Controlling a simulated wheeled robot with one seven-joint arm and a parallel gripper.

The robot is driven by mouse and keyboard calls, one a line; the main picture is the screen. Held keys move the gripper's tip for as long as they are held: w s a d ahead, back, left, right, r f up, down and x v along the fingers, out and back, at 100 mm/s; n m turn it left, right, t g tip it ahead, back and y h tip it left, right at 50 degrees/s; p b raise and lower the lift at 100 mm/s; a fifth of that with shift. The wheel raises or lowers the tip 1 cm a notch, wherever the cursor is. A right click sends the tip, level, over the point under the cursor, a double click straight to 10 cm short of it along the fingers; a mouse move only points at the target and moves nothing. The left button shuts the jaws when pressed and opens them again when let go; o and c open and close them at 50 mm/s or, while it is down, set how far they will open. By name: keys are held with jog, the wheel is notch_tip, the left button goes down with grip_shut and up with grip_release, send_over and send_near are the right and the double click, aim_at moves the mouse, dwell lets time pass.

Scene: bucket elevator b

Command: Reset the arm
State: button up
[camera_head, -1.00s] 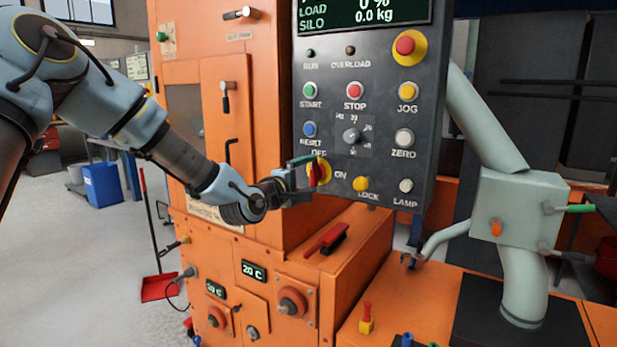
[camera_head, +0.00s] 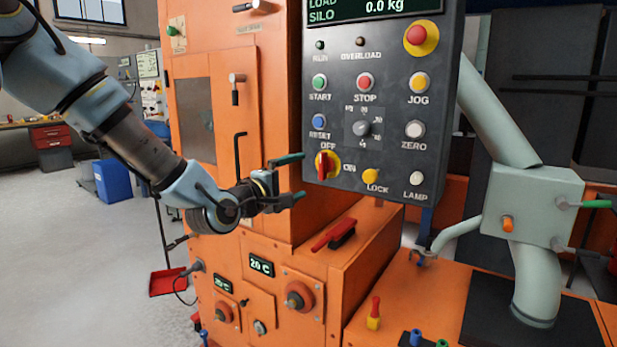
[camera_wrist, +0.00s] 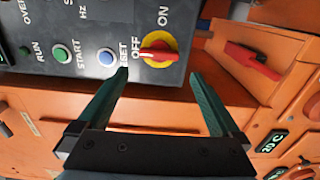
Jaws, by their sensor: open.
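My gripper (camera_head: 297,177) is open and empty, just left of the dark control panel (camera_head: 400,85) in the head view. Its two green fingers (camera_wrist: 160,95) are spread apart in the wrist view, with the panel beyond them. The red and yellow OFF/ON rotary switch (camera_head: 326,165) is on the lower left of the panel, a short gap to the right of the fingertips. Its red handle stands roughly upright, and the switch also shows in the wrist view (camera_wrist: 158,49). The fingers are not touching it.
The orange machine cabinet (camera_head: 280,60) stands behind my gripper. A red-handled brush (camera_head: 336,235) lies on an orange ledge below the panel. A grey-green pipe and box (camera_head: 532,205) stand at the right. Open floor (camera_head: 80,230) lies at the left.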

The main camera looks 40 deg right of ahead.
jog(key=shift+v, duration=1.1)
jog(key=w+a+f+m+y+p, duration=0.1)
jog(key=w+a+f+y, duration=0.25)
jog(key=a, duration=0.45)
jog(key=w+a+f+m+t+y+p, duration=0.1)
jog(key=w+a+f+m+y, duration=0.2)
jog(key=a, duration=0.5)
jog(key=w+a+f+y+p, duration=0.1)
jog(key=w+a+f+y, duration=0.2)
jog(key=a+f+y, duration=0.35)
jog(key=s+a+r+g+y, duration=0.1)
jog(key=s+a, duration=0.2)
jog(key=a, duration=0.5)
jog(key=s+a+r+g+y+p, duration=0.1)
jog(key=s+a, duration=0.2)
jog(key=a, duration=0.6)
jog(key=s+a+r+g+y, duration=0.1)
jog(key=s+a+g+y, duration=0.1)
jog(key=a, duration=0.6)
jog(key=shift+s+a, duration=0.3)
jog(key=shift+s, duration=0.25)
